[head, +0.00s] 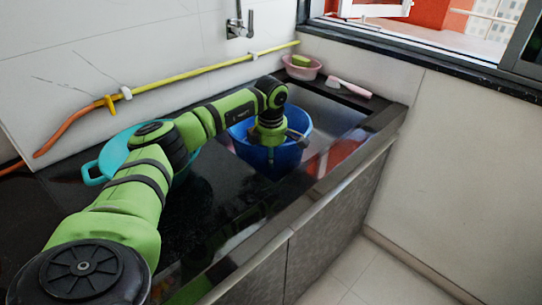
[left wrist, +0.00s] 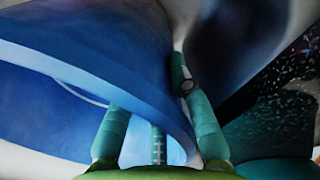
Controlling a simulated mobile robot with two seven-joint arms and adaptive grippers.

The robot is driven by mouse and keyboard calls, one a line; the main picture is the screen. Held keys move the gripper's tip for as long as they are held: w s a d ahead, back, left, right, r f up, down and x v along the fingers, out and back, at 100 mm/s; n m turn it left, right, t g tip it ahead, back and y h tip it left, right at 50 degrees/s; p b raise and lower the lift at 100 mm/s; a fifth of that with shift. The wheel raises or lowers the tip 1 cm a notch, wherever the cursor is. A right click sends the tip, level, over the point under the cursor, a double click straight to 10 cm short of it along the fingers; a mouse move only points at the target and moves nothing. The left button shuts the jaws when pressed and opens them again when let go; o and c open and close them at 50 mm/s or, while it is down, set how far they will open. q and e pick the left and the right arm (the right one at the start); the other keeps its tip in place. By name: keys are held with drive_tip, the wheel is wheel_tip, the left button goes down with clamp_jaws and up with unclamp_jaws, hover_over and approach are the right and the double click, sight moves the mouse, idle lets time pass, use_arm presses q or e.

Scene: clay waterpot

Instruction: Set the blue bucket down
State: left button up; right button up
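The blue bucket (head: 283,160) is upright in the sink area at the far end of the black counter. My left gripper (head: 270,148) reaches down over its rim from above. In the left wrist view the bucket's pale blue rim (left wrist: 95,72) runs between the green fingers (left wrist: 158,125), with fingers on both sides of the wall, and they look shut on it. A thin handle wire shows beside the rim. The bucket's underside is hidden, so I cannot tell whether it touches the surface below. My right gripper is not in view.
A turquoise basin (head: 91,173) stands behind my left arm. A pink bowl (head: 302,70) with a green and yellow item and a pink-white brush (head: 348,88) lie at the back. A yellow hose (head: 190,73) runs along the wall under a tap (head: 239,28).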

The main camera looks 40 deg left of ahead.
use_arm(q)
drive_tip(key=shift+r, duration=0.1)
wheel_tip(320, 180, up, 12)
drive_tip(key=s, duration=0.1)
drive_tip(key=shift+d, duration=0.45)
drive_tip(key=shift+r, duration=0.1)
